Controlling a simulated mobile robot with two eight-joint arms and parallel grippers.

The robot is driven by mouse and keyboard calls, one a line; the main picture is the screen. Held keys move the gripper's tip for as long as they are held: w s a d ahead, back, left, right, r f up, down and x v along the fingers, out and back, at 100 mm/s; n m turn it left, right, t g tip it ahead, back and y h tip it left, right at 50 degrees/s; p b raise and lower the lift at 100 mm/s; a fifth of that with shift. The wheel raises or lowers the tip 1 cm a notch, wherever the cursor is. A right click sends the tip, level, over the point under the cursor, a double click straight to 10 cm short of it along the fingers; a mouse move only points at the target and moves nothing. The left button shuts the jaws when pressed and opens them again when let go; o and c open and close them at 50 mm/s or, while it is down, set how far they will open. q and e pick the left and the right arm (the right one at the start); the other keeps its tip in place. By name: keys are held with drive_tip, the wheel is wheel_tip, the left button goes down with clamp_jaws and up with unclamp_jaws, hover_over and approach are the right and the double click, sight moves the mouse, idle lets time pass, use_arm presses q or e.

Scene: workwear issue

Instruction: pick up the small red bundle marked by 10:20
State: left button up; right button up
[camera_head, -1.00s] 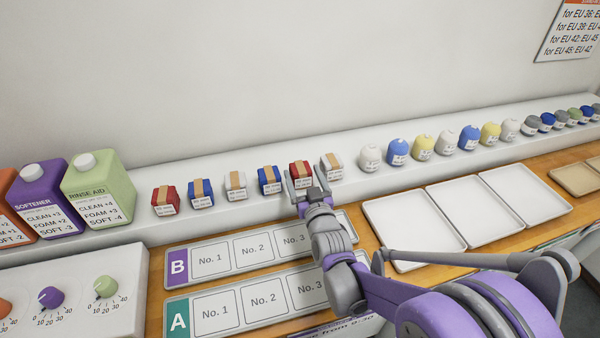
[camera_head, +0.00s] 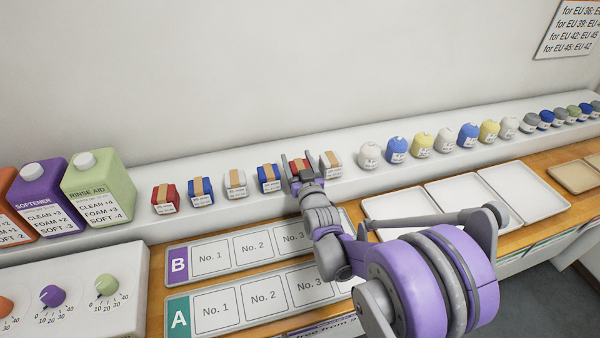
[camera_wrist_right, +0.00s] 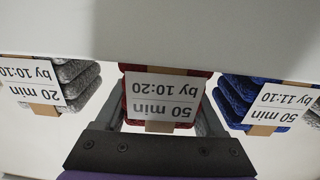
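The small red bundle (camera_head: 299,165) sits on the white ledge, with a tan band and a white label. In the right wrist view the bundle (camera_wrist_right: 168,85) shows a label reading "50 min, by 10:20", upside down. My right gripper (camera_head: 299,165) is open, its fingers on either side of this bundle; the bundle lies between the fingers in the right wrist view too (camera_wrist_right: 165,115). I cannot tell whether the fingers touch it. Another red bundle (camera_head: 165,197) stands at the left end of the row; its label is too small to read. My left gripper is not in view.
Close beside stand a blue bundle (camera_head: 268,178), "by 11:10" (camera_wrist_right: 262,98), and a grey-white one (camera_head: 331,164), "by 10:10" (camera_wrist_right: 70,80). Rolled items (camera_head: 421,146) line the ledge rightward. Board B (camera_head: 178,265) and white trays (camera_head: 385,205) lie in front.

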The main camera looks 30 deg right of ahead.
drive_tip(key=c, duration=0.7)
